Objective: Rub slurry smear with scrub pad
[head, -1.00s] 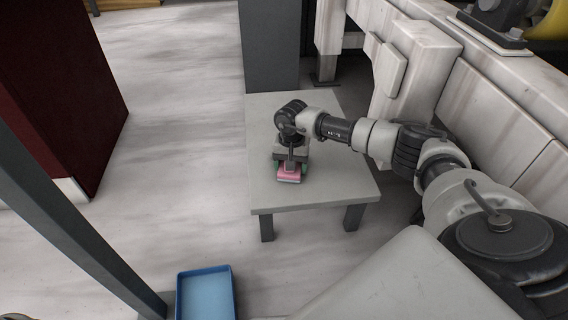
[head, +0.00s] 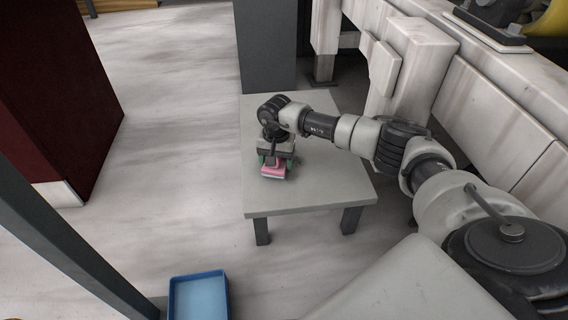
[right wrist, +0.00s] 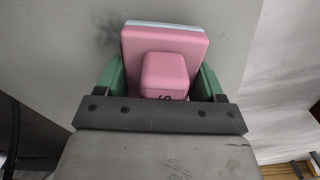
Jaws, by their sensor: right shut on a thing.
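The pink scrub pad (head: 272,172) has a raised block as a grip and a pale underside. My right gripper (head: 275,160) is shut on it and holds it low at the left part of the grey stone slab (head: 325,188). In the right wrist view, the green fingers stand on both sides of the pad's block (right wrist: 164,75). A faint dark patch (right wrist: 106,34) shows on the slab just left of the pad; it looks like the slurry smear, partly hidden by the pad. Whether the pad touches the slab is hard to tell. My left gripper is not in view.
A blue tray (head: 199,297) is on the floor at the front left. A dark red cabinet (head: 60,95) stands at the left, and a grey post (head: 264,45) behind the slab. Pale stone-like machinery (head: 480,110) runs along the right. The slab's right part is clear.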

